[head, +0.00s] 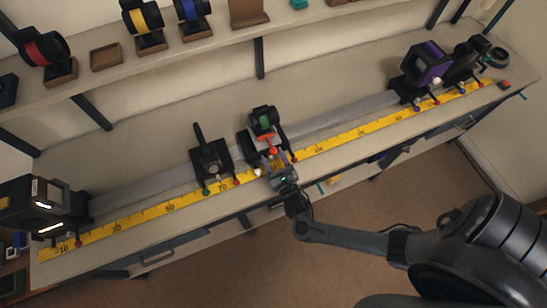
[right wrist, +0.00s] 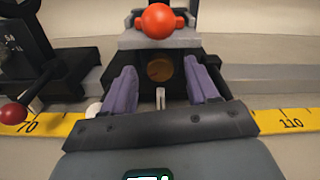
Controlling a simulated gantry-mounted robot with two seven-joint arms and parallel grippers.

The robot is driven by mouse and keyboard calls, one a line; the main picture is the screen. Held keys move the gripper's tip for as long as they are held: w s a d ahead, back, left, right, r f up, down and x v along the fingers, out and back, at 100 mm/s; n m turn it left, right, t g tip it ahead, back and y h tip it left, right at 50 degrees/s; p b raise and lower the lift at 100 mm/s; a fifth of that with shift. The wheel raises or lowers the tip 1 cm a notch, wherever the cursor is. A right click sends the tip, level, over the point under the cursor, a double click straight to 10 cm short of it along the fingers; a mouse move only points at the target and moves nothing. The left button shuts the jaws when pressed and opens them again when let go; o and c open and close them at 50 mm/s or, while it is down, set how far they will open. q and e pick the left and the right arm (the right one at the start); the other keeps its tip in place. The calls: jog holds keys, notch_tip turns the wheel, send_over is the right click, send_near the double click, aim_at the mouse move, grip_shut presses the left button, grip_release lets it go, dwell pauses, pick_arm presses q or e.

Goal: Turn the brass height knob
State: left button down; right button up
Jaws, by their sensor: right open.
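The brass height knob (right wrist: 159,69) is a dull brown-gold disc on the front of a dark carriage, in the upper middle of the right wrist view. My right gripper (head: 273,163) is at this carriage on the rail in the head view. In the right wrist view its two purple-grey fingers (right wrist: 160,82) are open, one on each side of the knob, with visible gaps. I cannot tell how far the tips reach past the knob. In the head view I cannot make out the knob. My left gripper is not in view.
An orange ball (right wrist: 159,20) sits above the knob. A green-ringed holder (head: 264,120) stands on the carriage. Another carriage (head: 210,160) with a red-balled lever (right wrist: 13,112) is close on the left. A yellow scale (head: 150,210) runs along the bench front.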

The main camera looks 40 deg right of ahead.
jog(key=shift+w, duration=0.1)
jog(key=shift+c, duration=0.2)
jog(key=c, duration=1)
jog(key=shift+r+m+p, duration=0.15)
jog(key=shift+m+p, duration=0.35)
jog(key=shift+p, duration=0.2)
jog(key=shift+m+p, duration=0.4)
jog(key=shift+m, duration=0.1)
jog(key=shift+m+p, duration=0.35)
jog(key=shift+m, duration=0.55)
jog(key=o, duration=1)
jog(key=shift+o, duration=0.2)
